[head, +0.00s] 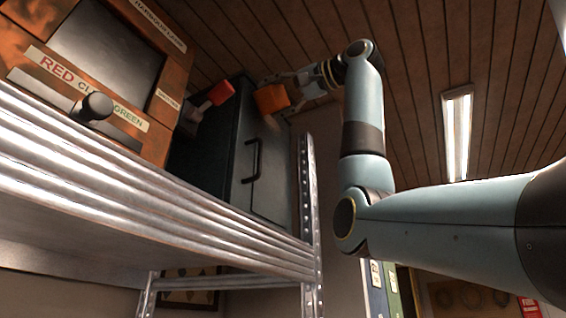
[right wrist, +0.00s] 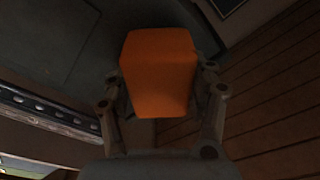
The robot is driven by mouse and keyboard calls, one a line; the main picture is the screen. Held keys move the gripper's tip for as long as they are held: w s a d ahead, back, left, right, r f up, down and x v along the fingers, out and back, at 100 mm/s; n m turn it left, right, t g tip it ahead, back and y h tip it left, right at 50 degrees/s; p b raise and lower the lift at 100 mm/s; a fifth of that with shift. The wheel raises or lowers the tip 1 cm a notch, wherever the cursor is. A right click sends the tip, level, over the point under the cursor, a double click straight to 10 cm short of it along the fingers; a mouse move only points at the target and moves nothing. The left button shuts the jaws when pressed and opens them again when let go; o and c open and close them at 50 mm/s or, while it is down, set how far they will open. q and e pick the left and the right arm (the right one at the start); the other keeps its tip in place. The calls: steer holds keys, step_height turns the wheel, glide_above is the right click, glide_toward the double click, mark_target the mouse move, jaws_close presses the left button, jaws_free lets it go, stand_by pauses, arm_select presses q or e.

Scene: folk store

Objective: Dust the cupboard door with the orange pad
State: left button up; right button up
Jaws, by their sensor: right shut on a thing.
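My right gripper (head: 293,86) is shut on the orange pad (head: 271,99), near the upper part of the dark cupboard. In the right wrist view the pad (right wrist: 158,75) sits between the two fingers of the gripper (right wrist: 160,100). The dark grey cupboard door (head: 262,180) has a black handle (head: 252,160) and stands behind the metal shelf edge. The pad overlaps the top area of the door in the head view. I cannot tell whether it touches the door. My left gripper is not in view.
A ridged metal shelf (head: 130,165) with a perforated upright (head: 309,200) stands in front of the cupboard. A wooden machine (head: 100,70) with a black knob and a red-ended object (head: 220,93) are left of the pad. A ceiling lamp (head: 457,135) is at the right.

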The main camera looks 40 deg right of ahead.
steer(key=shift+w, duration=0.1)
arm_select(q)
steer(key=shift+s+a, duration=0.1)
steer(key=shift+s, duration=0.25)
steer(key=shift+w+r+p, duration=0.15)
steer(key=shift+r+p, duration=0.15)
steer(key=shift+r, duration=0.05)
arm_select(e)
steer(key=shift+x, duration=0.85)
